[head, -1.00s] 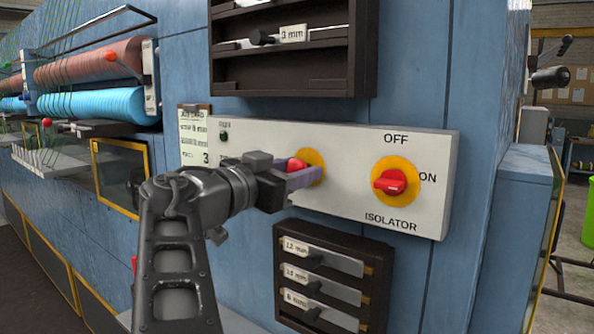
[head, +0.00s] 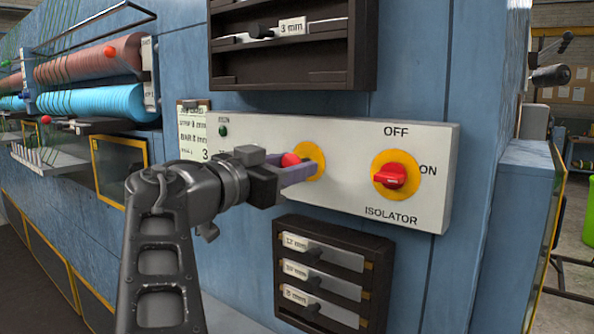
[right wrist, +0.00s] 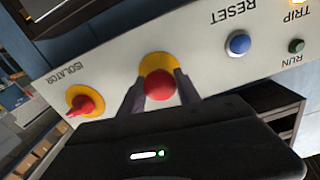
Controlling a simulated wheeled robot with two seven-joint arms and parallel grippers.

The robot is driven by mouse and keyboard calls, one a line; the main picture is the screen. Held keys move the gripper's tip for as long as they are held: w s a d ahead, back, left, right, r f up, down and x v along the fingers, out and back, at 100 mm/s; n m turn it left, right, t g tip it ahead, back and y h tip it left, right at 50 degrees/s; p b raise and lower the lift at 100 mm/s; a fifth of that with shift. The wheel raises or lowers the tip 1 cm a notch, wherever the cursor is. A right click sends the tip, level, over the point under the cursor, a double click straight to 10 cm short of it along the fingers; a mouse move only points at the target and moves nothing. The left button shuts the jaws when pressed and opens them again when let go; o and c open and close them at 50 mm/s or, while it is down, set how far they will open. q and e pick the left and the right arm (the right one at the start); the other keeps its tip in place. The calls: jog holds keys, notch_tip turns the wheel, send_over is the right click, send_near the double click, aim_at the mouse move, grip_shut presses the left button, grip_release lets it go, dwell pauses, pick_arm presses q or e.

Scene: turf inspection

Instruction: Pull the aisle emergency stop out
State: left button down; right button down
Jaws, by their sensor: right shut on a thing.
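The emergency stop is a red mushroom button (head: 290,160) on a round yellow plate (head: 318,160), in the middle of a pale control panel. My right gripper (head: 300,172) is at the button, with its fingers on both sides of the red head. In the right wrist view the red button (right wrist: 159,89) sits between the two fingers (right wrist: 160,95), in front of its yellow plate. The gripper is shut on it. The fingers hide part of the button in the head view. My left gripper is not in view.
The red isolator knob (head: 390,177) is to the right, on the same panel (head: 345,200). A blue reset button (right wrist: 238,44) shows in the right wrist view. A dark gauge rack (head: 333,275) juts out below the panel and another rack (head: 292,75) above it.

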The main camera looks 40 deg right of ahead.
jog(key=shift+a, duration=0.15)
jog(key=c, duration=1.2)
grip_release()
jog(key=o, duration=0.3)
jog(key=shift+a, duration=0.15)
jog(key=shift+o, duration=0.2)
jog(key=shift+s, duration=0.1)
jog(key=b+v, duration=0.1)
jog(key=v, duration=0.6)
jog(key=shift+a+b, duration=0.3)
jog(key=shift+s, duration=0.1)
